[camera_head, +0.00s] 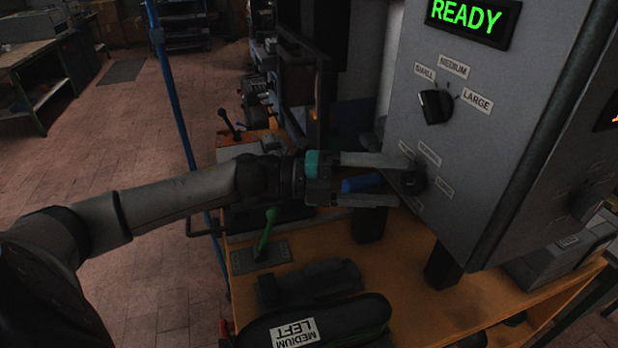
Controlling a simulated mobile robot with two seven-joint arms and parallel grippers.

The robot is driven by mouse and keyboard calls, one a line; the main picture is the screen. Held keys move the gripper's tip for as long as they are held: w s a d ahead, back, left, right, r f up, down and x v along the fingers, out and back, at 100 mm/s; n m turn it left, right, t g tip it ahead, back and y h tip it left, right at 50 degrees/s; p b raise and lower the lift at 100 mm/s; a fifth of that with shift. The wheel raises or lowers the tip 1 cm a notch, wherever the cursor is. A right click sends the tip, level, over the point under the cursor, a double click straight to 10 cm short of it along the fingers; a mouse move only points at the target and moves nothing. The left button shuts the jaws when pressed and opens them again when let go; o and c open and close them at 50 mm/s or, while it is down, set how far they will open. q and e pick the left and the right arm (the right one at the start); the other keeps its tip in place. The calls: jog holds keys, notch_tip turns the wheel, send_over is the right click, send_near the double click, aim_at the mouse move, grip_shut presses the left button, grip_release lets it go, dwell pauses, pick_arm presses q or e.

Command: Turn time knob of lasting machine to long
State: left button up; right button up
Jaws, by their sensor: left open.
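The lasting machine is a grey box (470,140) with a green READY display (464,20) at its top. An upper black knob (435,106) sits among the labels SMALL, MEDIUM and LARGE. A lower dark knob (413,182) sits below it, ringed by small labels that are too blurred to read. My left gripper (400,180) reaches in from the left, with its open fingers at the lower knob, one above and one below its left side. I cannot tell whether they touch it. The knob's pointing direction is unclear. My right gripper is not in view.
A black shoe form labelled MEDIUM LEFT (318,322) lies at the front. A green-handled lever (267,232) stands on the orange bench (395,270) below my left arm. A blue post (172,85) rises behind the arm. Open brick floor lies to the left.

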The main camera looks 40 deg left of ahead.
pick_arm(q)
jog(key=v, duration=1.3)
dwell(0.4)
